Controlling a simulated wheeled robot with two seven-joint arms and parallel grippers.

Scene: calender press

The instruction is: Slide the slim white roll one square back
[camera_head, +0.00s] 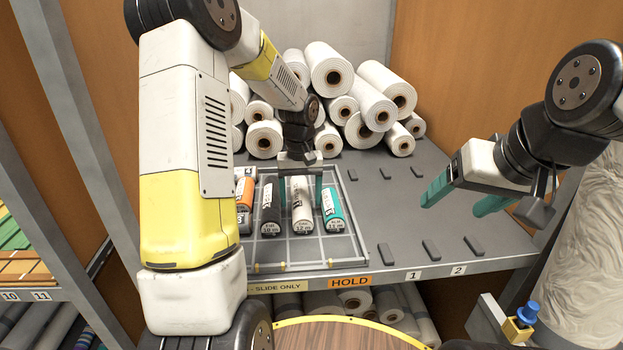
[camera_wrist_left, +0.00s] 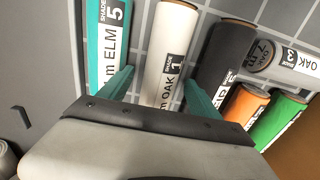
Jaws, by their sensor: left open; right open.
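The slim white roll (camera_head: 302,218) lies lengthwise on the gridded tray (camera_head: 345,255), between a teal roll and a dark roll. In the left wrist view the white roll (camera_wrist_left: 170,45) shows a dark label. My left gripper (camera_head: 300,186) is open. Its teal fingers stand on either side of the white roll, as the left wrist view (camera_wrist_left: 159,82) also shows. I cannot tell whether they touch it. The far part of the roll is hidden under the gripper in the head view. My right gripper (camera_head: 468,203) is open and empty above the right of the shelf.
The teal roll (camera_head: 333,213) and dark roll (camera_head: 270,212) lie close on either side. An orange roll (camera_head: 243,190) is further left, and a green roll (camera_wrist_left: 288,118) shows in the wrist view. Large white rolls (camera_head: 330,75) are piled behind. The shelf (camera_head: 395,215) right of the tray has small dark blocks.

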